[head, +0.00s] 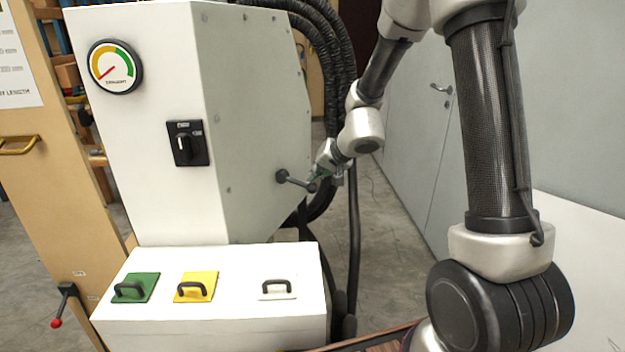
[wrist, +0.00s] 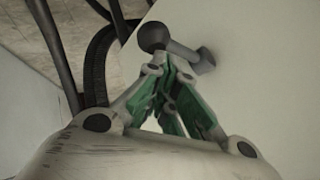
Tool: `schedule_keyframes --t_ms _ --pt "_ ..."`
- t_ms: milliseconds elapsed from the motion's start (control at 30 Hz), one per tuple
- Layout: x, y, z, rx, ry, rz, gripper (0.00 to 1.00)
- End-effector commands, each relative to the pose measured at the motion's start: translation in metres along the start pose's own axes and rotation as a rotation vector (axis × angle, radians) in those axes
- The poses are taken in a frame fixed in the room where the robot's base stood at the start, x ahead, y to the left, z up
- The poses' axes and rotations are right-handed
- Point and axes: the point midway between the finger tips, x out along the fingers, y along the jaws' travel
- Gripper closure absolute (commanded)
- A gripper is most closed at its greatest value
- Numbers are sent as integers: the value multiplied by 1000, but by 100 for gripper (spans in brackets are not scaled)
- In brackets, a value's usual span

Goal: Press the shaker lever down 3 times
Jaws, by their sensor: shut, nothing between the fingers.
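The shaker lever (head: 297,181) is a dark grey rod with a ball knob, sticking out of the right side panel of the white machine (head: 262,110). In the wrist view the lever's ball knob (wrist: 153,37) and its round base show just beyond my fingertips. My gripper (head: 318,175) has green finger pads and is at the lever's knob end. In the wrist view my gripper (wrist: 170,68) is shut, with its fingertips together and nothing between them. The tips are right by the lever; I cannot tell whether they touch it.
The machine's front carries a gauge (head: 115,67) and a black rotary switch (head: 187,143). A white box below has green (head: 136,287), yellow (head: 196,286) and white (head: 277,289) handled plates. Black hoses (head: 335,60) run behind the lever. A red-knobbed lever (head: 63,304) is at lower left.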

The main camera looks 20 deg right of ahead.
Motion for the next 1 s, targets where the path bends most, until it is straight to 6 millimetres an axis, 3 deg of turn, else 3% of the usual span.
schedule_keyframes --t_ms 1000 --pt "9 7 7 2 -2 1 100"
